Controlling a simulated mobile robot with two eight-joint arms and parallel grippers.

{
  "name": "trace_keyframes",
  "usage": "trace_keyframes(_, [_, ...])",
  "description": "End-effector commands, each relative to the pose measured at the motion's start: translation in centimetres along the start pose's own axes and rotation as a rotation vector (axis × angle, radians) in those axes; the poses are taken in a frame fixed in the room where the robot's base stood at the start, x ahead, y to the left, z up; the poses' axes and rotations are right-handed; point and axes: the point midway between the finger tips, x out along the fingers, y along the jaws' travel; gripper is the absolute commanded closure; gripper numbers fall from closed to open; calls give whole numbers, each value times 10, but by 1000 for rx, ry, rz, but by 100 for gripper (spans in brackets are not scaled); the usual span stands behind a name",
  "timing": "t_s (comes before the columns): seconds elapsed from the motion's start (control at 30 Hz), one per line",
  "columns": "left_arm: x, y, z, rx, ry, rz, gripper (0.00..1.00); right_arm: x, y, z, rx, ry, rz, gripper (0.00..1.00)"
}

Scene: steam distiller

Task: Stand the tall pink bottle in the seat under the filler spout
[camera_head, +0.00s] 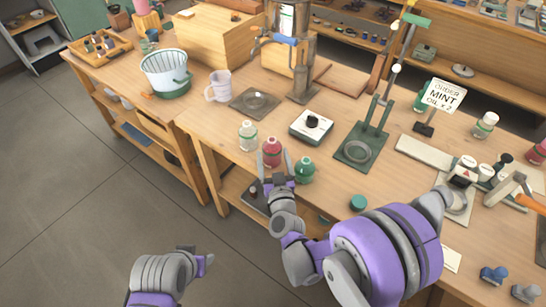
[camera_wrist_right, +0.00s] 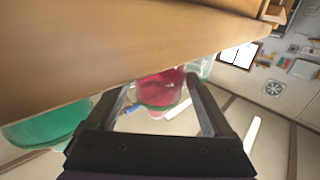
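A pink-red bottle (camera_head: 271,152) stands upright at the front edge of the bench, between a white bottle with a green cap (camera_head: 248,136) and a green bottle (camera_head: 305,170). My right gripper (camera_head: 275,172) is open just in front of it. In the right wrist view the pink-red bottle (camera_wrist_right: 160,88) shows between the spread fingers (camera_wrist_right: 165,108); I cannot tell whether they touch it. A green stand with a round ring seat (camera_head: 357,150) is farther right, with an upright post behind it. My left gripper (camera_head: 207,262) is low over the floor, its fingers unclear.
A black-knobbed box (camera_head: 312,126) lies between the bottles and the green stand. A round green lid (camera_head: 358,202) lies near the front edge. A dark square plate (camera_head: 256,102) and a white jug (camera_head: 218,86) are at the left. An order sign (camera_head: 443,96) stands behind right.

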Motion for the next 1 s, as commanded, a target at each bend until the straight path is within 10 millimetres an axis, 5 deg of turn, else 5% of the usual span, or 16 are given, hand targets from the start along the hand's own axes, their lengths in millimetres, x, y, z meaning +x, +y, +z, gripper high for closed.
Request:
trace_keyframes(0.43, [-9,0,-5,0,3,0,50,0,0,-3,-1,1,0,0])
trace_keyframes(1.0, [15,0,8,0,-5,0,50,-101,1,10,0,1,-1,0])
